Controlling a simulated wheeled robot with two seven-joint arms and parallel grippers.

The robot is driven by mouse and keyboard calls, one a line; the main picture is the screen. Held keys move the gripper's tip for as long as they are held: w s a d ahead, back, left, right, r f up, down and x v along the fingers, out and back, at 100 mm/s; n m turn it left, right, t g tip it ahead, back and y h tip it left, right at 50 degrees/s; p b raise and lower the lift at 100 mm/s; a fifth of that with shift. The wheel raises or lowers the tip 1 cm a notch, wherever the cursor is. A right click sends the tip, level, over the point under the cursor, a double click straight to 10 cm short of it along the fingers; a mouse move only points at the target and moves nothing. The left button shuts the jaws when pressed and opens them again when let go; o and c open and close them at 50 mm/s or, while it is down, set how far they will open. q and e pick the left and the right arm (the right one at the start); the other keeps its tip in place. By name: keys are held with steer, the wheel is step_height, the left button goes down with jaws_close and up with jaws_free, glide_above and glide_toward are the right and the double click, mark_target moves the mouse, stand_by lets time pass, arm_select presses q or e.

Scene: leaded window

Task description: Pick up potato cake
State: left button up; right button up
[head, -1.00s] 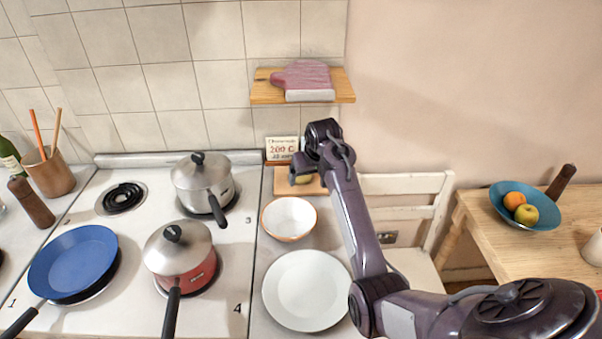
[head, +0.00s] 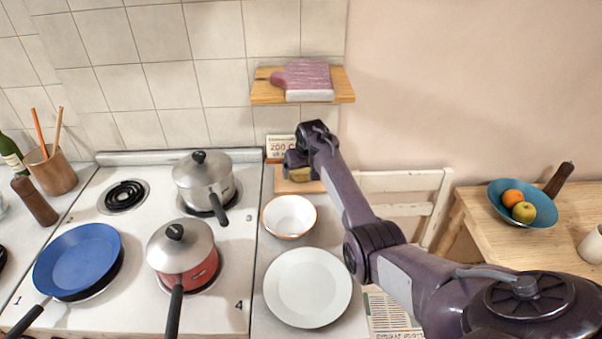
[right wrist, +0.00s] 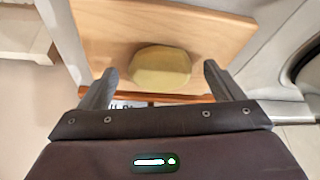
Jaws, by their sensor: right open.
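The potato cake is a yellowish, rounded, flat piece (right wrist: 160,67). It lies on a wooden board (right wrist: 205,25), which stands at the back of the counter in the head view (head: 312,187). In the head view the cake (head: 299,174) is partly hidden by my right gripper (head: 297,166). In the right wrist view my right gripper (right wrist: 160,82) is open, with its two fingers apart and the cake showing between and just beyond their tips. I cannot tell whether the fingers touch it. My left gripper is not in view.
A white bowl (head: 289,216) and white plate (head: 308,288) stand on the counter in front of the board. Left is the stove with a steel pot (head: 193,178), a red pan (head: 190,272) and a blue frying pan (head: 77,258). A shelf (head: 268,90) hangs above.

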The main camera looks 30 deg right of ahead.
steer(key=shift+f, duration=0.1)
steer(key=c, duration=1.1)
